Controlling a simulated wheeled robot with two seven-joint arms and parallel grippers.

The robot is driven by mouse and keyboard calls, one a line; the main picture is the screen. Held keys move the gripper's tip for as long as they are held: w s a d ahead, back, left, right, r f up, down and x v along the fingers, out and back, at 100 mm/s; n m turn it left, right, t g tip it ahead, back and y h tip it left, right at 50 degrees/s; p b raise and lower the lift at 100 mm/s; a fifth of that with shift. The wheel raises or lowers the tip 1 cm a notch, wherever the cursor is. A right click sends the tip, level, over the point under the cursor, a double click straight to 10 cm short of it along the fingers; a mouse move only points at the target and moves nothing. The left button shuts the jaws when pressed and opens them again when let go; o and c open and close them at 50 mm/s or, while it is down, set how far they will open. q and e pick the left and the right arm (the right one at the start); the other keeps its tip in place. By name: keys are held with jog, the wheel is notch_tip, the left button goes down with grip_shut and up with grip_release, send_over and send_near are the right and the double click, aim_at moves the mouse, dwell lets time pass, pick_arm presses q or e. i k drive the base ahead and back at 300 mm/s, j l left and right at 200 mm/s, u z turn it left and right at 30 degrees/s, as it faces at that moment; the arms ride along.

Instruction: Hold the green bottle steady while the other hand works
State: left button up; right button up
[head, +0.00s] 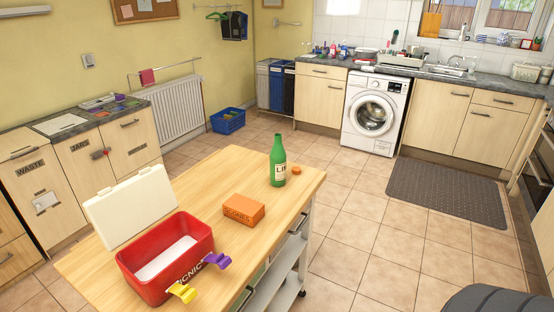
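The green bottle (278,163) stands upright near the far right corner of the wooden table (225,180) in the head view. It has a pale label with dark letters, only partly readable. Its neck is open at the top, and nothing touches it. A small round orange cap-like disc (297,170) lies on the table just right of the bottle. Neither my left nor my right gripper shows in this view.
A red picnic box (160,275) with a raised white lid (131,207) stands at the table's near left, with a yellow clip (182,291) and a purple clip (217,260) on its front. An orange box (243,210) lies between it and the bottle. Tabletop around the bottle is mostly clear.

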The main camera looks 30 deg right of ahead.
aim_at(278, 156)
jog(key=l+u, duration=0.1)
jog(key=l, duration=1.45)
jog(key=k+l+u, duration=0.15)
jog(key=l, duration=1.4)
jog(key=u, duration=0.05)
